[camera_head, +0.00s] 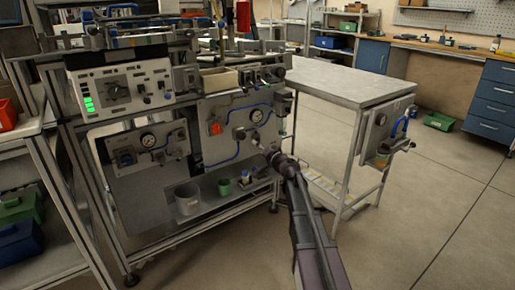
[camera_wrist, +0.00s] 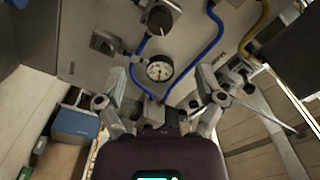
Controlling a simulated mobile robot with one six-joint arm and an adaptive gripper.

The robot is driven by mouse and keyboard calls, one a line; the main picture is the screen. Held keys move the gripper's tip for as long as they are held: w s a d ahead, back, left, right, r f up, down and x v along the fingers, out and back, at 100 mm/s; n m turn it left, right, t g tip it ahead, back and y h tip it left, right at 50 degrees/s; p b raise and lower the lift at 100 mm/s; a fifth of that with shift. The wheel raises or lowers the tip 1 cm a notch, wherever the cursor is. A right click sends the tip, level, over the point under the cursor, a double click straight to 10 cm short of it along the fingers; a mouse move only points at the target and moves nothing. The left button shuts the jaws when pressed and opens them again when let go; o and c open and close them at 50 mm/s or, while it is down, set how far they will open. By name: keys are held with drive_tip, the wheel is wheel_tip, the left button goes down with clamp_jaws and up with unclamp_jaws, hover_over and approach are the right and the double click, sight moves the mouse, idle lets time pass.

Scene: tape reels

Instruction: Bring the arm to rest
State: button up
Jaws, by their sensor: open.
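My gripper (camera_head: 262,147) is at the end of my arm, which reaches up from the bottom of the head view. It is in front of the grey machine panel (camera_head: 223,118) with gauges and blue tubes. In the wrist view my gripper (camera_wrist: 160,76) has its two fingers spread wide apart, with nothing seen held between them. I cannot tell whether the fingertips touch the panel. No tape reel can be made out in either view.
A grey metal table (camera_head: 345,82) stands right of the machine. A side panel with a blue hose (camera_head: 402,125) hangs at its right end. A shelf rack (camera_head: 45,190) stands at the left. The floor (camera_head: 440,215) at the right is clear.

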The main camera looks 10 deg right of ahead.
drive_tip(key=s+a+f+n+g+p, duration=0.25)
drive_tip(key=s+a+f+g, duration=0.2)
drive_tip(key=s, duration=0.35)
drive_tip(key=s+a+f+n+g+p, duration=0.1)
drive_tip(key=s+a+f+n+g, duration=0.35)
drive_tip(key=s, duration=0.45)
drive_tip(key=s+d+f+g+h+p, duration=0.15)
drive_tip(key=s+g+h, duration=0.25)
drive_tip(key=s, duration=0.6)
drive_tip(key=s+d+f+g+h+p, duration=0.1)
drive_tip(key=s+d+g+h+p, duration=0.25)
drive_tip(key=s, duration=0.65)
wheel_tip(320, 180, up, 37)
drive_tip(key=p, duration=3.6)
drive_tip(key=shift+a+r+m, duration=0.2)
drive_tip(key=shift+a+m, duration=0.1)
drive_tip(key=shift+a, duration=0.05)
drive_tip(key=shift+s+y, duration=0.1)
drive_tip(key=shift+y, duration=0.15)
